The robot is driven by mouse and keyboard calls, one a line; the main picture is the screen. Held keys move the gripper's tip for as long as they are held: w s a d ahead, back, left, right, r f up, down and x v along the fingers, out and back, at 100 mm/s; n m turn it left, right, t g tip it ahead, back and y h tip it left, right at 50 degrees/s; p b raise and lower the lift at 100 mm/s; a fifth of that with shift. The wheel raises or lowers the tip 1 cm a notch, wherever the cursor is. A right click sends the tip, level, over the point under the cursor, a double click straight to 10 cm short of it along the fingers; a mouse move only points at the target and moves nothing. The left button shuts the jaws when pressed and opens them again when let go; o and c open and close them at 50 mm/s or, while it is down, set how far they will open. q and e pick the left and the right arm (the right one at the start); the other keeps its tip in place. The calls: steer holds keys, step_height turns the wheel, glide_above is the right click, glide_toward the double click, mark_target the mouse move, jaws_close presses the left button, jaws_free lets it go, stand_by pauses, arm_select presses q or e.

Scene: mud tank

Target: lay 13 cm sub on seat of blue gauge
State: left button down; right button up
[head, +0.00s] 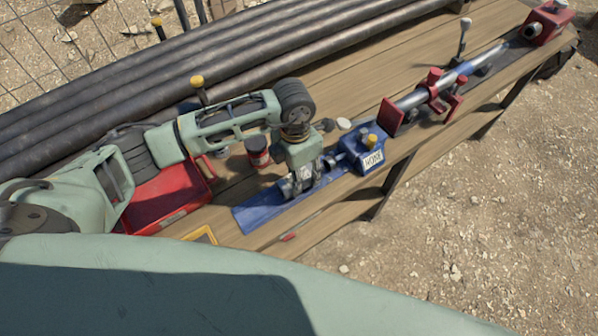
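The blue gauge (262,207) lies along the front edge of the wooden bench. Its blue end block (362,149) has a white label and a yellow knob. My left gripper (303,187) points down over the middle of the gauge, low and close to its seat. Grey metal shows around its fingertips, but I cannot tell the sub from the fingers there, nor whether they are closed on it. The seat is mostly hidden under the gripper. My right gripper is out of view.
A red gauge (390,118) with a silver bar (430,90) stands farther right on the bench. Dark pipes (230,50) lie along the back. A red tray (170,196) and a red-and-dark can (257,151) are left of the gripper. Bare planks (395,65) show behind the red gauge.

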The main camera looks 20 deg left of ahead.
arm_select(q)
steer(key=shift+f, duration=0.25)
steer(key=c, duration=1)
jaws_free()
steer(key=shift+o, duration=0.3)
steer(key=o, duration=0.3)
steer(key=shift+f, duration=0.1)
